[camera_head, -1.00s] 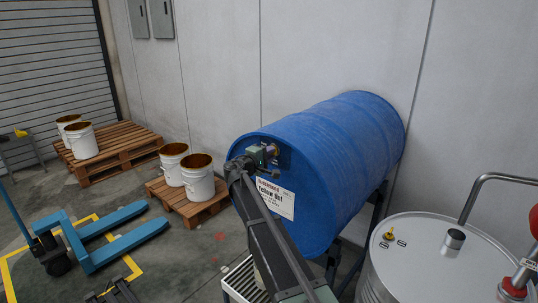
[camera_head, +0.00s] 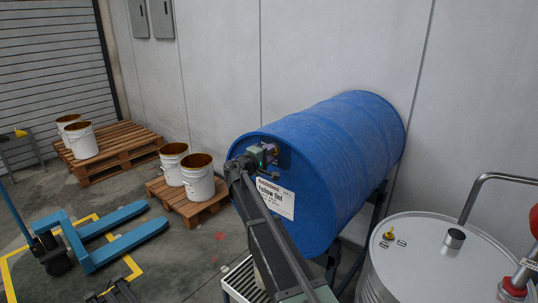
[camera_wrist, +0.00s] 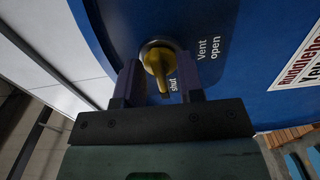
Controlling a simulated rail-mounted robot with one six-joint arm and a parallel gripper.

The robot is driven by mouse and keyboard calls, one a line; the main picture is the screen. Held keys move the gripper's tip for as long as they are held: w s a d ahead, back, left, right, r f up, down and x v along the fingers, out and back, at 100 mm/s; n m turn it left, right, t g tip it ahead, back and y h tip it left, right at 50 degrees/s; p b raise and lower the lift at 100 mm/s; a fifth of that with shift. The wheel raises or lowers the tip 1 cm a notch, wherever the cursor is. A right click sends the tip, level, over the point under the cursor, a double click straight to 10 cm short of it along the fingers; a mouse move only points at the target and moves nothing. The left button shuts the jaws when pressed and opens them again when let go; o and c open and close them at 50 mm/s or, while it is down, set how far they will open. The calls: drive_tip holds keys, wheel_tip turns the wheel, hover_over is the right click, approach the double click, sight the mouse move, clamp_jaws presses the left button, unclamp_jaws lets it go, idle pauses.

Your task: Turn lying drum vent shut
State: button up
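The blue drum (camera_head: 335,150) lies on its side on a dark stand, its labelled end towards me. In the wrist view, the yellow vent handle (camera_wrist: 158,62) sits on the drum's blue end face. Its narrow end points down in the picture, beside the printed word "shut". The words "Vent open" stand to the right of it. My gripper (camera_wrist: 159,82) is open, with one dark finger on each side of the handle; I see a gap on the left, and cannot tell whether the right finger touches. In the head view my gripper (camera_head: 270,152) is at the drum's upper end face and mostly hides the vent.
A steel drum (camera_head: 430,265) with a bent pipe stands at the right front. White buckets (camera_head: 198,178) stand on a wooden pallet (camera_head: 205,211) left of the blue drum. A blue pallet truck (camera_head: 110,240) is on the floor at left. The wall is close behind the blue drum.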

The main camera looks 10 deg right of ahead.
drive_tip(key=v, duration=1)
drive_tip(key=shift+s+a, duration=0.2)
drive_tip(key=shift+a, duration=0.1)
drive_tip(key=s+d+f+m+g+y, duration=0.1)
drive_tip(key=s+f+y, duration=0.4)
drive_tip(key=s, duration=0.7)
drive_tip(key=s+f+m+g+y, duration=0.3)
drive_tip(key=s+f+g, duration=0.3)
drive_tip(key=s, duration=0.6)
drive_tip(key=s+d+f+m+g+y, duration=0.1)
drive_tip(key=s+f+m+g+y, duration=0.2)
drive_tip(key=s+f+y, duration=0.3)
drive_tip(key=shift+s+d+g+y, duration=0.3)
drive_tip(key=shift+s, duration=2.6)
